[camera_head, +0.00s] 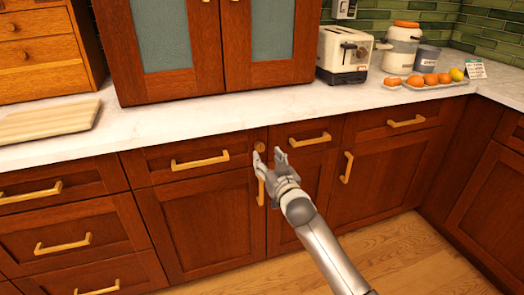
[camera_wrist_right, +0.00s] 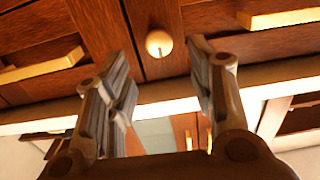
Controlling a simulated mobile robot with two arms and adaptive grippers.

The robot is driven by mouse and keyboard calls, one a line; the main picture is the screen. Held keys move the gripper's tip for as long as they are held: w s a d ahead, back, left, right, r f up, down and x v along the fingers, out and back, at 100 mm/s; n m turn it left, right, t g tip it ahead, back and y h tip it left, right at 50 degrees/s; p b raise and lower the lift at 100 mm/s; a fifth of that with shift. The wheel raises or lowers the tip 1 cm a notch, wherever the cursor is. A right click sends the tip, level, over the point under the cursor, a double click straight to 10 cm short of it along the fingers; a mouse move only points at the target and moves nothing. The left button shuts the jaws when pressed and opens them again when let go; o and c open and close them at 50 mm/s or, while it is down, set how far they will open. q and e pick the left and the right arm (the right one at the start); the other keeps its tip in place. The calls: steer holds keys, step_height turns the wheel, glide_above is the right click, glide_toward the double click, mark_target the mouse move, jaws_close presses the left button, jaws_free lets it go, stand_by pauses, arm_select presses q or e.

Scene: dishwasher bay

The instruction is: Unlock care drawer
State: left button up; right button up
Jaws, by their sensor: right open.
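A small round brass knob (camera_head: 259,147) sits on the cabinet front just under the counter, between two drawers with brass bar handles: one on the left (camera_head: 200,162) and one on the right (camera_head: 309,139). No label shows which is the care drawer. My right gripper (camera_head: 269,158) is open, close in front of the cabinet, just below and right of the knob. In the right wrist view the knob (camera_wrist_right: 159,43) shows a dark thin mark and lies between the lines of the two spread fingers (camera_wrist_right: 163,68), beyond their tips. Contact does not show. My left gripper is out of view.
The white counter (camera_head: 190,122) overhangs the drawers. Vertical door handles (camera_head: 347,167) stick out beside my right arm. A toaster (camera_head: 344,55), jars and a tray of round fruit or eggs stand at the back right. A wooden board (camera_head: 50,121) lies left.

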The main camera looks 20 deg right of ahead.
mark_target(260, 148)
steer(key=w, duration=0.5)
steer(key=shift+w+f+b, duration=0.1)
steer(key=shift+w+b, duration=0.05)
steer(key=shift+b, duration=0.25)
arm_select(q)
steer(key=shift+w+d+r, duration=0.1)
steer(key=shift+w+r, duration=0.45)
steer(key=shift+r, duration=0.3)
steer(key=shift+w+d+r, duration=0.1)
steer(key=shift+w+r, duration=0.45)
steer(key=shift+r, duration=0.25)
arm_select(e)
steer(key=shift+w+a, duration=0.1)
steer(key=shift+w, duration=0.6)
jaws_close()
